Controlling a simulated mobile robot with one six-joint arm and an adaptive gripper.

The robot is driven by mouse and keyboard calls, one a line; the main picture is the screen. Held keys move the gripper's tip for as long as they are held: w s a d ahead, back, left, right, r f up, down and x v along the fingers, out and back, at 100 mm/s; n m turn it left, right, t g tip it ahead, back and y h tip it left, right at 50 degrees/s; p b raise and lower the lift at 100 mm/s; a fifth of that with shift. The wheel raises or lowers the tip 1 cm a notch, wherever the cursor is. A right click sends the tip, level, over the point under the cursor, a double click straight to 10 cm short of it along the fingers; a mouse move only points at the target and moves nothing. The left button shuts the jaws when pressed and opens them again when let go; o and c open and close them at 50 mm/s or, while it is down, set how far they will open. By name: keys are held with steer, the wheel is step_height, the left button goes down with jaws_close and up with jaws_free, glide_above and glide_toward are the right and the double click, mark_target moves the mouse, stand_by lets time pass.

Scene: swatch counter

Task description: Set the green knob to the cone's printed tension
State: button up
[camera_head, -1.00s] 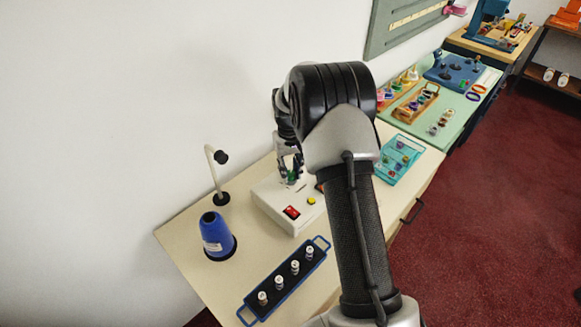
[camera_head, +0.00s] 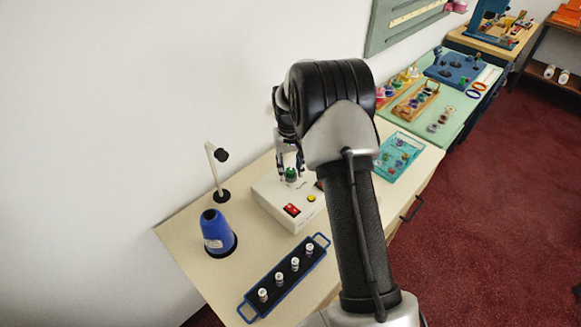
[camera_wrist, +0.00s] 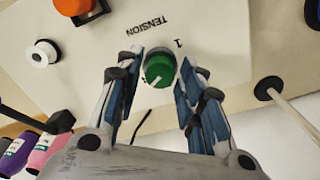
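The green knob (camera_head: 291,174) sits on top of the white machine box (camera_head: 265,197). In the wrist view the knob (camera_wrist: 160,68) has a white pointer mark towards the lower left. A "1" and the word TENSION, upside down, are printed beside it. My gripper (camera_wrist: 161,65) is open, with a finger on each side of the knob and narrow gaps showing; the gripper also shows in the head view (camera_head: 290,172). The blue cone (camera_head: 216,234) stands upright on the table with a white label, whose print is too small to read.
A red switch (camera_head: 292,210) and a yellow button (camera_head: 311,198) are on the box. A thin post (camera_head: 214,172) stands behind the cone. A blue tray (camera_head: 248,307) with several small spools lies in front. A teal tray (camera_head: 397,156) is to the right.

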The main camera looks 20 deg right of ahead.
mark_target(290, 170)
steer(key=shift+o, duration=0.8)
step_height(290, 170, up, 12)
steer(key=shift+a, duration=0.1)
